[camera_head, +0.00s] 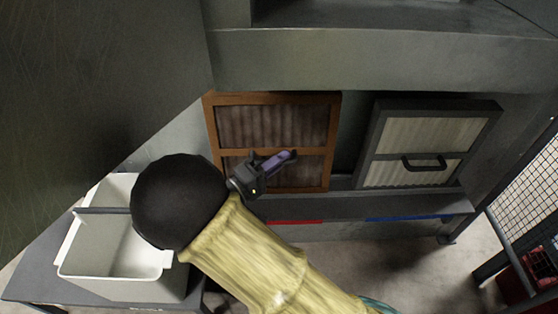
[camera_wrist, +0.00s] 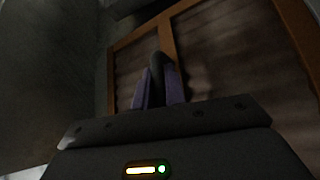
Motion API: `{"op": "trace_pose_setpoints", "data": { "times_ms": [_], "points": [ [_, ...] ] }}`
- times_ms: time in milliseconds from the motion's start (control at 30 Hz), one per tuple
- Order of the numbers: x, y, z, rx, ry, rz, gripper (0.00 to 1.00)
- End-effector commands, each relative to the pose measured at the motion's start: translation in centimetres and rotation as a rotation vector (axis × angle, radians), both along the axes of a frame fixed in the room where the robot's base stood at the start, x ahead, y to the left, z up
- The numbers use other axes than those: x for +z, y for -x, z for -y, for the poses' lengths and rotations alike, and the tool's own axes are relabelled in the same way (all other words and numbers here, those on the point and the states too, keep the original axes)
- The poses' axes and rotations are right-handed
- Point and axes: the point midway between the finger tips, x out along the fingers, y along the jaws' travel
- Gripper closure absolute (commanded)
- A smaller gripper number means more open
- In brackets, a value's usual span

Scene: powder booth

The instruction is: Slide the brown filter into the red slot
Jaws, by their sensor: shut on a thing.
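The brown filter (camera_head: 318,130) is a framed panel with a middle bar and dark pleats. It stands upright in the booth opening, above the red strip (camera_head: 296,222) on the ledge. My gripper (camera_head: 290,157) is in front of it and shut on its handle, which is mostly hidden by the fingers. In the wrist view the purple fingers (camera_wrist: 160,88) close around the dark handle (camera_wrist: 156,62), with the brown frame (camera_wrist: 167,40) behind. The filter looks slightly tilted. I cannot tell how deep it sits in the red slot.
A black-framed filter (camera_head: 484,112) with a black handle stands to the right, above the blue strip (camera_head: 410,217). A white bin (camera_head: 110,270) sits on a grey table at the left. A mesh panel (camera_head: 527,170) and a red crate (camera_head: 540,262) are at the far right.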

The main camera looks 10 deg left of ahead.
Motion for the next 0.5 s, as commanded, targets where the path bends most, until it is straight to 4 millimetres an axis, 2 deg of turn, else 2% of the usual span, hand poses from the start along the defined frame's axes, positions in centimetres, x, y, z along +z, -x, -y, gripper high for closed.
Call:
{"op": "trace_pose_setpoints", "data": {
  "times_ms": [33, 500],
  "points": [
    [-1.31, 0.1, -0.03, 0.005, -0.002, -0.03, 1.0],
    [-0.99, -0.18, -0.17, 0.006, -0.004, -0.029, 1.0]
  ]
}}
